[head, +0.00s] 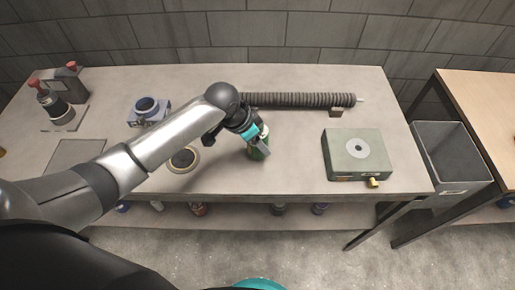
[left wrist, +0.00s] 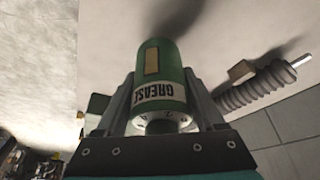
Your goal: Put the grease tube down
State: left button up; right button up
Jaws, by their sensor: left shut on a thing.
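The grease tube (left wrist: 162,75) is a green cylinder with a white label reading "GREASE". In the left wrist view it sits between the two fingers of my left gripper (left wrist: 165,112), which is shut on it. In the head view the green tube (head: 259,152) shows at the end of my left arm, partly hidden by the gripper (head: 262,143), over the middle front of the grey workbench (head: 310,180). I cannot tell whether its end touches the bench top. My right gripper is not in view.
A ribbed dark hose (head: 300,100) lies along the back. A green box (head: 357,154) with a round disc stands to the right. A round ring (head: 183,160) and blue part (head: 147,110) are at left. A grey bin (head: 450,155) stands beyond the right edge. Bench between tube and box is clear.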

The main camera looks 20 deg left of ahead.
pick_arm(q)
jog(key=shift+f+b, duration=0.35)
jog(key=shift+f, duration=1.4)
jog(key=shift+f, duration=0.15)
jog(key=o, duration=1.5)
jog(key=p+v, duration=0.3)
jog(key=v, duration=0.9)
